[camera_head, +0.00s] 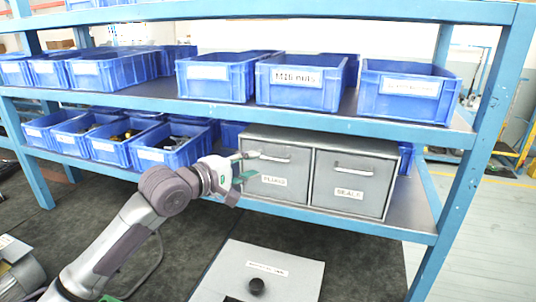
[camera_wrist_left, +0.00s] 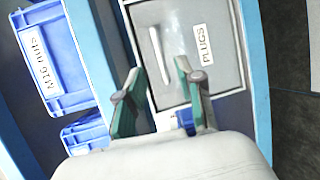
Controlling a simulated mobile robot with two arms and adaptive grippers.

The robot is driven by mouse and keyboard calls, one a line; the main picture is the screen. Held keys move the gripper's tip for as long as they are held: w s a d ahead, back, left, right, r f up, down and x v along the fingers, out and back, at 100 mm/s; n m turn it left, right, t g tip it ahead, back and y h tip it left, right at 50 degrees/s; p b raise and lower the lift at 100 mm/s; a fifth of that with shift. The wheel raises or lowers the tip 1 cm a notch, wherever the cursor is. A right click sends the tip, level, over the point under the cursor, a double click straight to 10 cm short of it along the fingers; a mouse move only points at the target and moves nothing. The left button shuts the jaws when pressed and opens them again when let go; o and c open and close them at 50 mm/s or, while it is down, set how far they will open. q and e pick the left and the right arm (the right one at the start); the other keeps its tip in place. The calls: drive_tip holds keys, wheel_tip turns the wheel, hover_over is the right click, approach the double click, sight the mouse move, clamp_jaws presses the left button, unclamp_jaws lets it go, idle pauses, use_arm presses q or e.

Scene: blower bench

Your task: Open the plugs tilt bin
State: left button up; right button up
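The plugs tilt bin (camera_head: 285,184) is the left of two grey bins on the lower shelf. Its front is flush with its neighbour, so it looks closed. A pale bar handle (camera_head: 268,158) runs across its upper front, above the PLUGS label. My left gripper (camera_head: 244,167) is in front of the bin's left side, fingers spread and empty. In the left wrist view, the gap between the green fingertips (camera_wrist_left: 157,82) faces the bin front (camera_wrist_left: 185,35). The handle (camera_wrist_left: 160,55) lies just beyond the gap, apparently untouched. My right gripper is out of view.
The SEALS bin (camera_head: 349,184) adjoins on the right. Blue bins (camera_head: 170,146) stand left on the same shelf, and more, including the M20 nuts bin (camera_head: 300,84), stand above. A blue upright (camera_head: 470,160) bounds the right. A grey panel (camera_head: 260,272) lies below.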

sight(269, 159)
use_arm(q)
drive_tip(key=p+x, duration=0.1)
drive_tip(key=x, duration=0.4)
drive_tip(key=shift+w+d+p, duration=0.25)
drive_tip(key=shift+w+p, duration=0.05)
drive_tip(key=shift+w, duration=0.05)
drive_tip(key=shift+w+d+f, duration=0.15)
drive_tip(key=shift+w+d, duration=0.15)
drive_tip(key=shift+d, duration=0.05)
clamp_jaws()
